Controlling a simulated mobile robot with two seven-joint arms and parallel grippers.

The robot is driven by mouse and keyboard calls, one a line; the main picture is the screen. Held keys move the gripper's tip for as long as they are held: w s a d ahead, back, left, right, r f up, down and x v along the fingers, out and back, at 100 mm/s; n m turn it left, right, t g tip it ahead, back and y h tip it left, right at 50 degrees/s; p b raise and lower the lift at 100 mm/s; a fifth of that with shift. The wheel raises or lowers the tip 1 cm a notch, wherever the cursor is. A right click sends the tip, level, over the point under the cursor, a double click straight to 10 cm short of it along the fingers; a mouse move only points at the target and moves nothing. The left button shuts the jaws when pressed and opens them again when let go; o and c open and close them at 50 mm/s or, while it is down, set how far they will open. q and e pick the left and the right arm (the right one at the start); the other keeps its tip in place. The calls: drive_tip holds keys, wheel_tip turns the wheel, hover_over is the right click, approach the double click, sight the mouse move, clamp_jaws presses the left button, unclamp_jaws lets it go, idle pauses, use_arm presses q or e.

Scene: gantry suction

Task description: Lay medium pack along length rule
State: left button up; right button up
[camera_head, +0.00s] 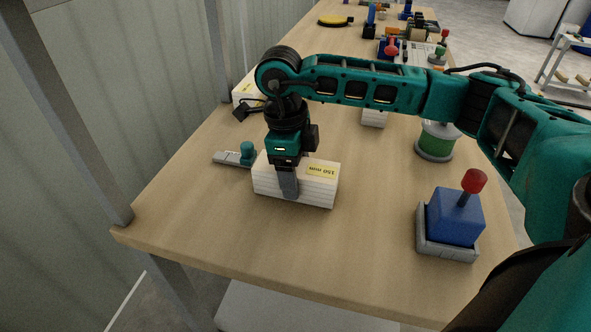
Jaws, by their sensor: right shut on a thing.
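A white layered pack (322,187) with a yellow label reading "150 mm" is near the front middle of the wooden table. My right gripper (288,182) points down over its left part and is shut on it, one finger showing against the near side. The far finger is hidden. Whether the pack touches the table is hard to tell. A flat grey strip with a teal knob (246,151) lies just left of the pack; I cannot tell if it is the length rule. My left gripper is not in view.
A blue box with a red-knobbed lever (455,218) and a green spool (436,141) stand right. The table's front left (190,215) is clear.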

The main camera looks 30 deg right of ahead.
drive_tip(key=o, duration=1.4)
drive_tip(key=shift+r, duration=0.2)
drive_tip(key=r, duration=0.3)
drive_tip(key=r+p, duration=0.1)
drive_tip(key=r, duration=0.3)
drive_tip(key=w+a+r, duration=0.1)
drive_tip(key=r, duration=0.2)
drive_tip(key=shift+r, duration=0.2)
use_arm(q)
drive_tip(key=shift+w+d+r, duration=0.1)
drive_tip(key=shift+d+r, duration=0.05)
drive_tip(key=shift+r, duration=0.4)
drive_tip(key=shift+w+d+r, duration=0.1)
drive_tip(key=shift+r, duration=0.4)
use_arm(e)
drive_tip(key=shift+r, duration=0.55)
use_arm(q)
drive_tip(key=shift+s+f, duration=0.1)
